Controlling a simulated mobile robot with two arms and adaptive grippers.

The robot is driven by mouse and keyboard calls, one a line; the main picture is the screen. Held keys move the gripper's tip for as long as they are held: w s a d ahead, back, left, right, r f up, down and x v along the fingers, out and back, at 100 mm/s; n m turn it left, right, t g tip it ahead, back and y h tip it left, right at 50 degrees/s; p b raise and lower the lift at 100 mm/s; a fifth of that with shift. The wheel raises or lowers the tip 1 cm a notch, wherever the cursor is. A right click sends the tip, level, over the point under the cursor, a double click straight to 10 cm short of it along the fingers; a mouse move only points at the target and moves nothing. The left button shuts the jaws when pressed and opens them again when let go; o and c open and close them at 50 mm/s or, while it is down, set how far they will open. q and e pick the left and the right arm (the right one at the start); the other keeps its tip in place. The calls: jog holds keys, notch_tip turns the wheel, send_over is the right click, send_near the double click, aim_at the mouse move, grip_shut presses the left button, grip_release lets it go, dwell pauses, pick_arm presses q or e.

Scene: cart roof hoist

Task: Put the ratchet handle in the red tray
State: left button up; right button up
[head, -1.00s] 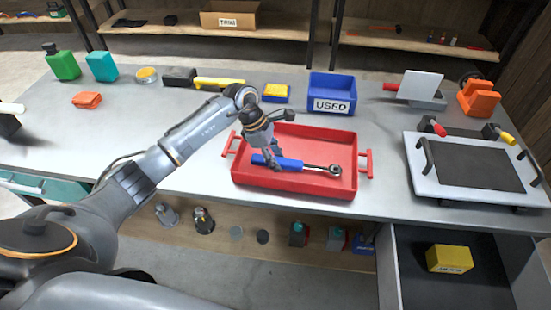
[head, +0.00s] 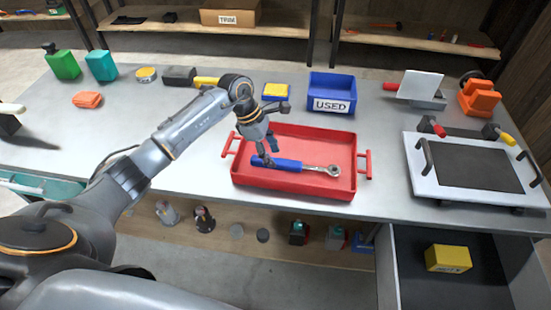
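The ratchet handle (head: 289,164), with a blue grip and a metal ratchet head at its right end, lies across the inside of the red tray (head: 300,187). The tray stands on the workbench and has a handle at each side. My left gripper (head: 270,156) is over the left part of the tray, at the blue grip. Its fingers look spread apart, one close to the grip; whether they touch it is hard to tell.
A blue bin labelled USED (head: 332,92) stands behind the tray. A white-framed dark plate with handles (head: 416,179) is at the right. An open drawer (head: 388,268) with a yellow box (head: 448,258) is below. The bench left of the tray is mostly clear.

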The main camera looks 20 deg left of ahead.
pick_arm(q)
jog(key=v, duration=0.9)
jog(key=shift+r+b, duration=0.35)
jog(key=shift+b, duration=0.1)
jog(key=shift+d+f, duration=0.1)
jog(key=shift+d, duration=0.05)
